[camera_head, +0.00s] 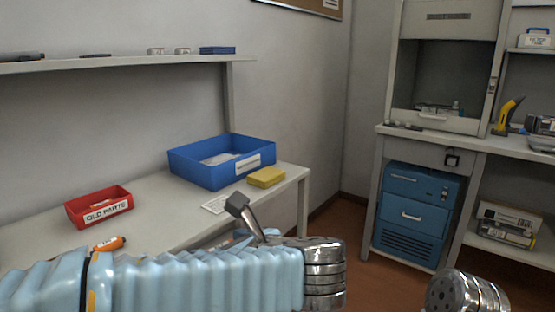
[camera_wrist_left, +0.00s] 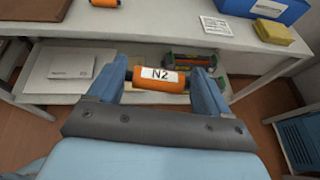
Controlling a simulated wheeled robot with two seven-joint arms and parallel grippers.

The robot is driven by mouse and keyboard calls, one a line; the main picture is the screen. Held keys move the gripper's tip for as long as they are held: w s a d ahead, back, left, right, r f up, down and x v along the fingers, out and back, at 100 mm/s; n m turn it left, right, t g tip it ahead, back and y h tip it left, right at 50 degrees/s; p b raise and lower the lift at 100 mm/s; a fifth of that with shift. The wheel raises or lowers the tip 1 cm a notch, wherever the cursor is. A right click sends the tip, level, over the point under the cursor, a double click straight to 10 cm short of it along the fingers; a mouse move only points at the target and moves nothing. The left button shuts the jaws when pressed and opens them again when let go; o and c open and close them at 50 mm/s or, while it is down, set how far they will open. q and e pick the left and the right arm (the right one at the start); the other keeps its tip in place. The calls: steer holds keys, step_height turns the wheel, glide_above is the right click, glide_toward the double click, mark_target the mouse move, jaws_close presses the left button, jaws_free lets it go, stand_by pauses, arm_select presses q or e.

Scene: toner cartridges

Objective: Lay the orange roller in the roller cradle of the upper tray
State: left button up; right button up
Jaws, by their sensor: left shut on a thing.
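An orange roller (camera_wrist_left: 160,78) with a white label reading N2 lies crosswise between the two blue fingers of my left gripper (camera_wrist_left: 165,84) in the left wrist view. The gripper is shut on its ends and holds it in front of the table's edge, above a lower shelf. In the head view my left arm hides most of the gripper and the held roller. Another orange piece (camera_head: 109,243) lies on the table and also shows at the top of the left wrist view (camera_wrist_left: 106,3). I cannot make out the upper tray or its cradle. My right gripper is out of view.
A red bin marked OLD PARTS (camera_head: 99,207), a blue bin (camera_head: 205,170) and a yellow sponge-like block (camera_head: 266,177) stand on the table. The lower shelf holds a white box (camera_wrist_left: 72,66) and a green-and-red unit (camera_wrist_left: 190,58). A cabinet bench (camera_head: 375,190) stands at right.

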arm_select(q)
steer(key=w+a+f+m+t+h, duration=0.1)
steer(key=w+a+f, duration=0.1)
steer(key=f, duration=0.6)
steer(key=w+a+f+m+t+h, duration=0.1)
steer(key=w+a+f+m+h, duration=0.1)
steer(key=a+f, duration=0.3)
steer(key=w+a+f+m+t+h, duration=0.1)
steer(key=w+a+f, duration=0.3)
steer(key=f, duration=0.8)
steer(key=shift+a+m+h, duration=0.25)
steer(key=shift+m+h, duration=0.45)
steer(key=shift+r, duration=0.1)
steer(key=shift+d, duration=0.1)
